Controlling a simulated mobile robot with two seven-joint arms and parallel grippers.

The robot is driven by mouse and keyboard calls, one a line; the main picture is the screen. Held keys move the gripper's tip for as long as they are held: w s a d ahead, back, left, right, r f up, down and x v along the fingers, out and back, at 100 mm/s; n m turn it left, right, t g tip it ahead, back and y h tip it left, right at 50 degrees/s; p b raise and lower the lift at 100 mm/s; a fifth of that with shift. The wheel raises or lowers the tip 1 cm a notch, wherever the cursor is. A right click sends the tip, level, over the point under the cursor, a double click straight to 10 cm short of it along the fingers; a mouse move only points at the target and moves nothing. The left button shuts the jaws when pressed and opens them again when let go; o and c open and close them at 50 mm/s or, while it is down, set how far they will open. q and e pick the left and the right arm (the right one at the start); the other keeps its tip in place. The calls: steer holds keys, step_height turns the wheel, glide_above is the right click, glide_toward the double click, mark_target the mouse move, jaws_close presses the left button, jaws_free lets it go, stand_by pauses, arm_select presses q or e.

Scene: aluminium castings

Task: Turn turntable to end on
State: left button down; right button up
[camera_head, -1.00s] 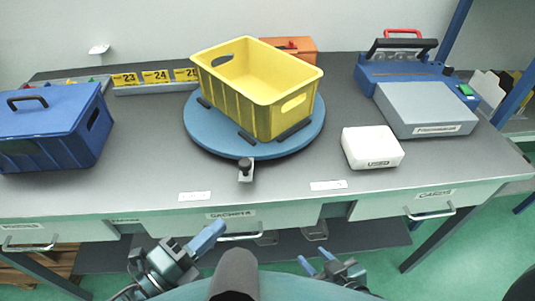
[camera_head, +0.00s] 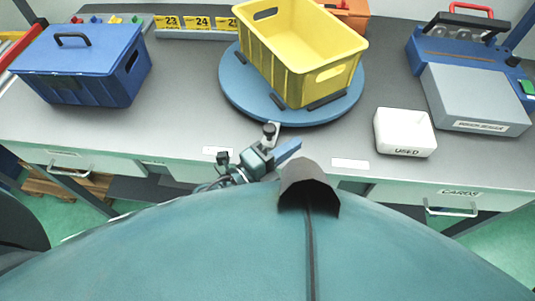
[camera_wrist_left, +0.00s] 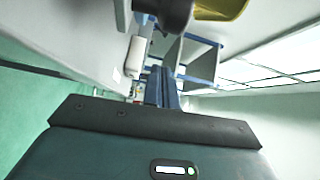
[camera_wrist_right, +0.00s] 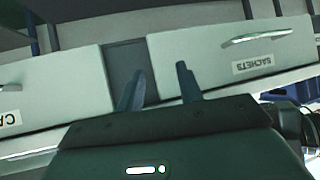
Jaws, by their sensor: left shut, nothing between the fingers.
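The round blue turntable (camera_head: 237,92) lies on the grey workbench, with a yellow crate (camera_head: 300,50) standing on it. The crate's long side runs obliquely, from upper left to lower right. A dark knob (camera_head: 270,130) on a small bracket sits at the turntable's front edge. My left gripper (camera_head: 287,151) is shut and empty, just in front of and right of the knob, over the bench's front edge. In the left wrist view its fingers (camera_wrist_left: 161,88) are together, with a dark round part above them. My right gripper (camera_wrist_right: 160,80) is open and empty, facing the drawer fronts.
A blue lidded box (camera_head: 85,65) stands on the left. Yellow number tags (camera_head: 200,23) are behind. Drawers with handles (camera_head: 450,208) line the bench front.

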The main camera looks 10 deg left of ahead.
mark_target(271, 141)
arm_select(q)
steer(key=a, duration=0.1)
steer(key=w+a, duration=0.1)
steer(key=shift+a+f, duration=0.15)
steer(key=shift+a, duration=0.15)
steer(key=shift+w+a+b, duration=0.3)
steer(key=shift+a, duration=0.25)
arm_select(e)
steer(key=shift+f, duration=0.1)
arm_select(q)
steer(key=shift+a, duration=0.1)
arm_select(e)
steer(key=shift+a, duration=0.1)
